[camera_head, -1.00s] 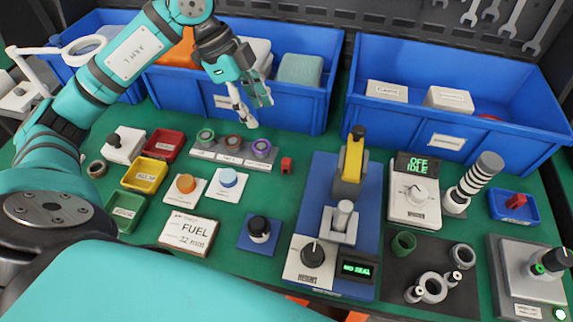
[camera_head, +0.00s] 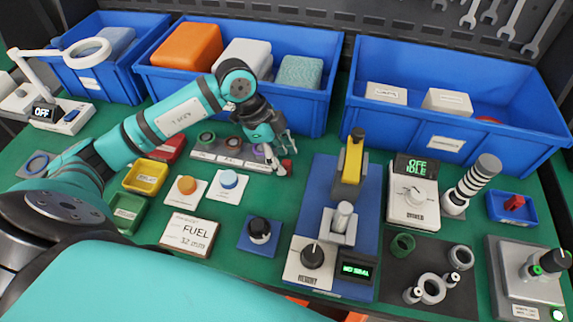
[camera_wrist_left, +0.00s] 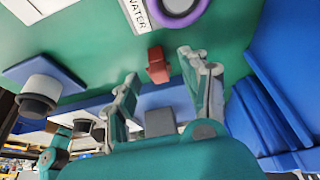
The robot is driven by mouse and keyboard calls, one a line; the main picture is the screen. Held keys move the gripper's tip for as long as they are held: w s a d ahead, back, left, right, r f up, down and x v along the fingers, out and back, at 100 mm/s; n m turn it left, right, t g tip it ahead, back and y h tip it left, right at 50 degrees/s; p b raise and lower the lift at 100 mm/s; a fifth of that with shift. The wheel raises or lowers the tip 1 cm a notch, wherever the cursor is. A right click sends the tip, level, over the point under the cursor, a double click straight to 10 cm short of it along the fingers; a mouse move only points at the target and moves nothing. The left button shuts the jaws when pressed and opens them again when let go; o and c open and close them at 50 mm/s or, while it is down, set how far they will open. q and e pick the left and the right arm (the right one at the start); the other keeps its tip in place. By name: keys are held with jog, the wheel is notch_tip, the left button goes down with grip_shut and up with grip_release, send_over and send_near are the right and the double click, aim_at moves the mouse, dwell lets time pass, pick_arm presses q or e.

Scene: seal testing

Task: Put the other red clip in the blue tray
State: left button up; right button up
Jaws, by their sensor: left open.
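A red clip (camera_head: 287,166) stands on the green mat right of the row of ring holders. In the left wrist view the red clip (camera_wrist_left: 157,66) lies between and just beyond the fingertips. My left gripper (camera_head: 279,163) is open beside this clip, and its fingers partly cover it in the head view. The fingers also show apart in the left wrist view (camera_wrist_left: 158,68). The blue tray (camera_head: 528,212) is at the far right and has another red clip (camera_head: 514,202) in it. My right gripper is not in view.
A blue press (camera_head: 324,180) with a yellow handle stands right of the left gripper. A white control box (camera_head: 412,210) and a striped post (camera_head: 479,178) stand between it and the blue tray. Large blue bins (camera_head: 335,100) line the back.

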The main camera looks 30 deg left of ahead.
aim_at(284, 162)
pick_arm(q)
jog(key=shift+x, duration=1.55)
jog(key=shift+c, duration=0.4)
grip_shut()
